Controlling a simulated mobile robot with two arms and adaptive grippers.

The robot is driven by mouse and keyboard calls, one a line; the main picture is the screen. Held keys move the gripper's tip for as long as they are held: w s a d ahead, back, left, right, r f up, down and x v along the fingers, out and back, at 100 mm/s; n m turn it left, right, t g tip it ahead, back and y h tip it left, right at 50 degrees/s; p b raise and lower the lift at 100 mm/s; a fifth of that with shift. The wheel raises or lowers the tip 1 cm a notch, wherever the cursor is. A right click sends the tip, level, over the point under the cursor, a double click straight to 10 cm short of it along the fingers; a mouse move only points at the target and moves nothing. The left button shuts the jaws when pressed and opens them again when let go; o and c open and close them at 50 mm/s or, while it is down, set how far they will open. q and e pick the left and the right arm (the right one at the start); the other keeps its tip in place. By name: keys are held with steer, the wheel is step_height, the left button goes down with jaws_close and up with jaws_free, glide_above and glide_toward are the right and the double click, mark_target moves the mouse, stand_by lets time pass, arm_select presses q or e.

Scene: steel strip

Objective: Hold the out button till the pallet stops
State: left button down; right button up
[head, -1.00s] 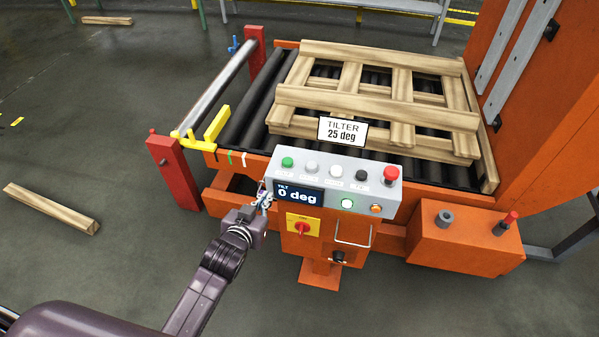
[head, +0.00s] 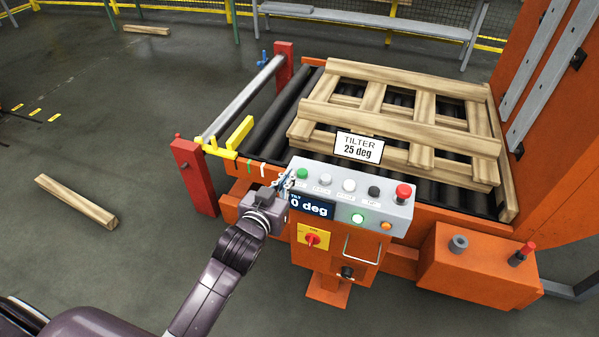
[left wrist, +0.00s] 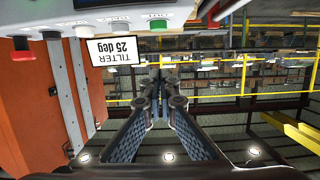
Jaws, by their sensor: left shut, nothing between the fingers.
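The control panel (head: 345,215) has a row of buttons: a green one (head: 302,174), two pale ones, a black one (head: 374,191) and a red mushroom button (head: 403,193). The display reads 0 deg. The wooden pallet (head: 405,130) lies flat on the black rollers. My left gripper (head: 286,182) is shut and empty at the panel's left end, close to the green button; contact cannot be told. In the left wrist view, its fingertips (left wrist: 158,76) appear below the inverted panel. My right gripper is out of view.
A "TILTER 25 deg" sign (head: 359,147) stands behind the buttons. A yellow stop (head: 240,134) and red posts (head: 193,177) flank the rollers' left end. An orange tilter wall (head: 560,130) rises at right. A loose plank (head: 76,201) lies on the floor.

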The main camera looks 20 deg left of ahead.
arm_select(q)
glide_above(299, 182)
steer(key=shift+w+f, duration=0.25)
steer(key=shift+f, duration=0.75)
step_height(299, 182, down, 3)
steer(key=shift+s+r, duration=0.1)
steer(key=shift+f, duration=0.65)
